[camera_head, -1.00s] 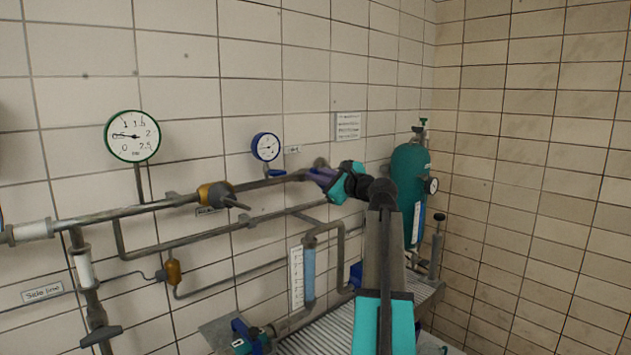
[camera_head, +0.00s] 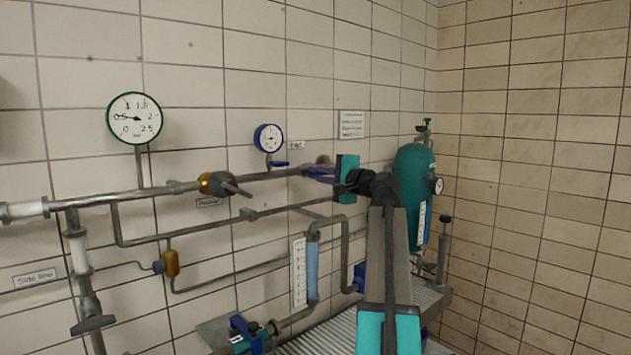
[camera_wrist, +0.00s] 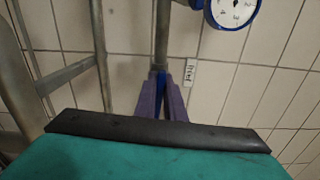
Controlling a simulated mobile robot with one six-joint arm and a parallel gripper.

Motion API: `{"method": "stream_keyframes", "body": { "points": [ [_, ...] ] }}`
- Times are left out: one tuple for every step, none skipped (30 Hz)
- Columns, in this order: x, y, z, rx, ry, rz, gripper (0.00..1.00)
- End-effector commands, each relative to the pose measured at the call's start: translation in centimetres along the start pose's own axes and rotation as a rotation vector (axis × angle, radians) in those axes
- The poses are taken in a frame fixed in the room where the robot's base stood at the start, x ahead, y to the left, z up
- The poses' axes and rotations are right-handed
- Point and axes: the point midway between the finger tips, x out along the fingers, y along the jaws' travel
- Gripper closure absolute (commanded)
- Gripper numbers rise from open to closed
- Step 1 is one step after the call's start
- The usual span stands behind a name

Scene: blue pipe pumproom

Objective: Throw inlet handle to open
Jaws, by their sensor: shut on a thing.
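The inlet handle is a narrow blue lever (camera_wrist: 162,88) at the end of a grey pipe, seen in the wrist view beside a small label that seems to read "Inlet" (camera_wrist: 190,72). My gripper (camera_wrist: 162,100) has its two purple fingers shut on the lever, one on each side. In the head view my gripper (camera_head: 320,173) reaches left to the pipe, right of the blue-rimmed gauge (camera_head: 268,138). The fingers and the teal gripper body hide most of the handle there.
A green-rimmed gauge (camera_head: 134,118) and a brass-coloured valve (camera_head: 216,184) sit left along the pipe. A teal tank (camera_head: 412,180) stands at the right, close to my arm. A ribbed bench (camera_head: 330,332) lies below, and a tiled wall stands close behind the pipes.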

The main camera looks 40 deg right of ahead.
Motion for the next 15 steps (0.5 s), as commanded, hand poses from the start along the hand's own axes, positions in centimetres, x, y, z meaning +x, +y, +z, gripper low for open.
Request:
{"method": "stream_keyframes", "body": {
  "points": [
    [0.09, 0.17, 0.04, -0.025, -0.002, -0.002, 1.0],
    [0.09, 0.18, 0.03, -0.038, -0.001, -0.002, 1.0],
    [0.08, 0.19, 0.02, -0.055, -0.001, -0.002, 1.0],
    [0.08, 0.2, 0.02, -0.065, -0.001, -0.001, 1.0],
    [0.08, 0.2, 0.02, -0.074, -0.001, -0.001, 1.0],
    [0.07, 0.2, 0.01, -0.086, -0.001, -0.001, 1.0],
    [0.07, 0.2, 0.01, -0.092, -0.001, -0.001, 1.0],
    [0.06, 0.2, 0.01, -0.097, -0.001, -0.001, 1.0],
    [0.06, 0.19, 0.01, -0.103, -0.001, -0.001, 1.0],
    [0.05, 0.19, 0.0, -0.106, -0.001, -0.001, 1.0],
    [0.05, 0.18, 0.0, -0.109, -0.001, -0.001, 1.0],
    [0.04, 0.18, 0.0, -0.111, 0.0, 0.0, 1.0],
    [0.04, 0.18, 0.0, -0.112, 0.0, 0.0, 1.0],
    [0.04, 0.17, -0.01, -0.113, 0.0, 0.0, 1.0],
    [0.03, 0.17, -0.01, -0.113, 0.0, 0.0, 1.0]
  ]
}}
